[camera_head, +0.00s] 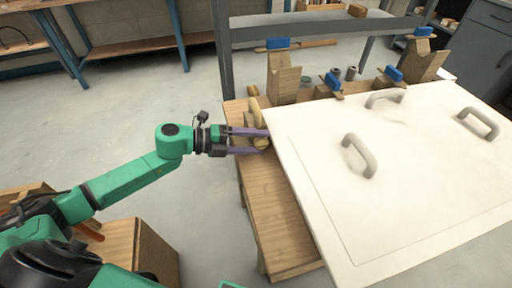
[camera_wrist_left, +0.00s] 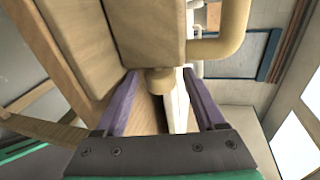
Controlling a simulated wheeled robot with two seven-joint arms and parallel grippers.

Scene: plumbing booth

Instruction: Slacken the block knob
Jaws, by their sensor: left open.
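My left gripper (camera_head: 267,141) is at the left edge of the wooden bench, with its two purple fingers apart. In the left wrist view, a short, round, tan knob (camera_wrist_left: 160,80) sticks out of a wooden block (camera_wrist_left: 148,30). The knob lies between the open fingertips, and I cannot tell whether either finger touches it. In the head view the block (camera_head: 254,118) shows as a small tan shape beside the white panel, and the fingers partly hide the knob. My right gripper is not in view.
A large white panel (camera_head: 400,215) with grey handles covers most of the bench (camera_head: 278,225), close to the right of my gripper. Wooden blocks with blue tops (camera_head: 278,44) stand along the far side. A tan bent pipe (camera_wrist_left: 232,28) is beside the block. Open floor lies left.

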